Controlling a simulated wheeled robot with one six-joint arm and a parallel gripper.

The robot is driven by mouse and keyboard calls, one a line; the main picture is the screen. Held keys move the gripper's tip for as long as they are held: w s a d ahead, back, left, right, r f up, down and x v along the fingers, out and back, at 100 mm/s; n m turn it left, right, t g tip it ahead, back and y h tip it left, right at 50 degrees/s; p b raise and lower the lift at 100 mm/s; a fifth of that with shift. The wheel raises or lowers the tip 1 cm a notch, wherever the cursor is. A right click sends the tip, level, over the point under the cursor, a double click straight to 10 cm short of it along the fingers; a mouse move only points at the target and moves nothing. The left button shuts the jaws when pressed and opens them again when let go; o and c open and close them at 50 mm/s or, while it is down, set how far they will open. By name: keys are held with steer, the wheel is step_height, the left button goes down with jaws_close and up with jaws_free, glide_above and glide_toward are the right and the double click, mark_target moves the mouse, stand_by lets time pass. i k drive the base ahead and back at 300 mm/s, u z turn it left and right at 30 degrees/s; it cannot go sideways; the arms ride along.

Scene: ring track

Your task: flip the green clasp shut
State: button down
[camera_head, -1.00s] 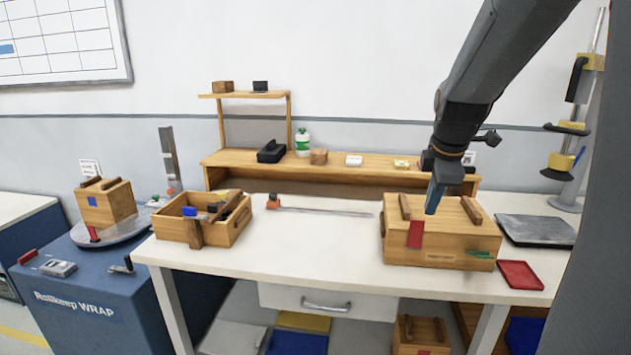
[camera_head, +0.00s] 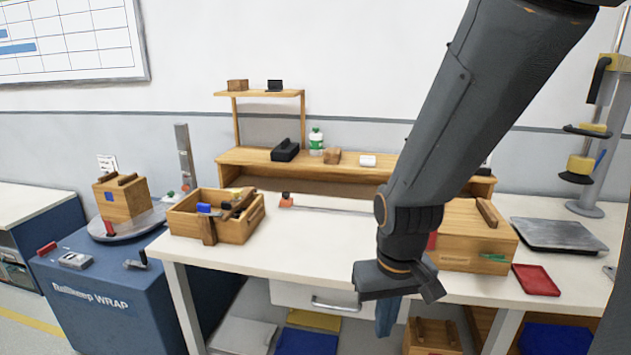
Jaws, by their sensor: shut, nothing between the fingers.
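The green clasp (camera_head: 493,257) is a small green piece at the right of the front face of a wooden box (camera_head: 470,250) on the white table. It is too small to tell whether it is open or shut. My arm hides the box's left part.
A red tray (camera_head: 536,280) and a grey plate (camera_head: 553,235) lie right of the box. An open wooden crate (camera_head: 240,228) stands at the table's left. The table's middle (camera_head: 320,240) is mostly clear. A drawer handle (camera_head: 333,305) sits below the edge.

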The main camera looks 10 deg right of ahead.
mark_target(495, 258)
steer(key=z, duration=1.55)
steer(key=k, duration=0.4)
steer(key=u, duration=1.3)
